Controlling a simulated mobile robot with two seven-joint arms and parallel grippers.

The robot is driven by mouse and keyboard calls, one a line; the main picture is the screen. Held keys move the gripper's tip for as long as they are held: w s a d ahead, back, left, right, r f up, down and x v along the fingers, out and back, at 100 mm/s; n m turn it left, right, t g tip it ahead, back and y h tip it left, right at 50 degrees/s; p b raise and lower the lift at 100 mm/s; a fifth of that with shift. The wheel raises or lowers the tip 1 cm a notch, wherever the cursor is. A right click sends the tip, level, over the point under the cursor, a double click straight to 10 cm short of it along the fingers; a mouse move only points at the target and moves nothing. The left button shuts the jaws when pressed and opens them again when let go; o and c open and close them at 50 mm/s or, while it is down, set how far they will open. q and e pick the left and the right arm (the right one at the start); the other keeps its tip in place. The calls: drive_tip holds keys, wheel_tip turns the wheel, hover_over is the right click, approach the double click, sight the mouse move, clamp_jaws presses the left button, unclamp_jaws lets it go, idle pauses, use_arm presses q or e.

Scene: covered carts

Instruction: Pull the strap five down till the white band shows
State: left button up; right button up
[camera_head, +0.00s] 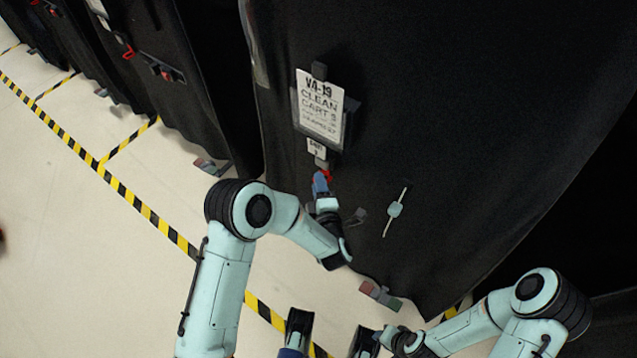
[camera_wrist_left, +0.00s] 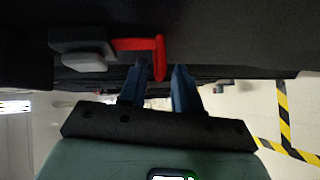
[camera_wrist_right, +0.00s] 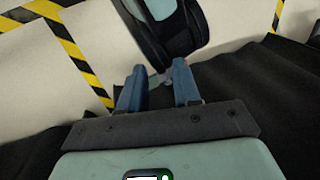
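A red strap piece (camera_head: 326,175) sits below the small white label on the black cover (camera_head: 450,130). In the left wrist view, the red strap piece (camera_wrist_left: 140,44) comes out of a grey and black clip (camera_wrist_left: 85,52); its end hangs down between my finger tips. My left gripper (camera_head: 321,187) is at the red piece with its blue fingers apart. In the left wrist view my left gripper (camera_wrist_left: 158,80) shows a gap around the red end. My right gripper (camera_wrist_right: 158,88) is open and empty, low and away from the strap. I see no white band on the strap.
A white sign (camera_head: 320,105) reads VA-19 clean carts. More covered carts (camera_head: 150,70) stand at the left. Yellow and black tape (camera_head: 135,200) marks the open floor.

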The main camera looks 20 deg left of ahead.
use_arm(q)
drive_tip(key=shift+w+a, duration=0.25)
drive_tip(key=shift+w, duration=0.3)
clamp_jaws()
drive_tip(key=shift+f, duration=0.15)
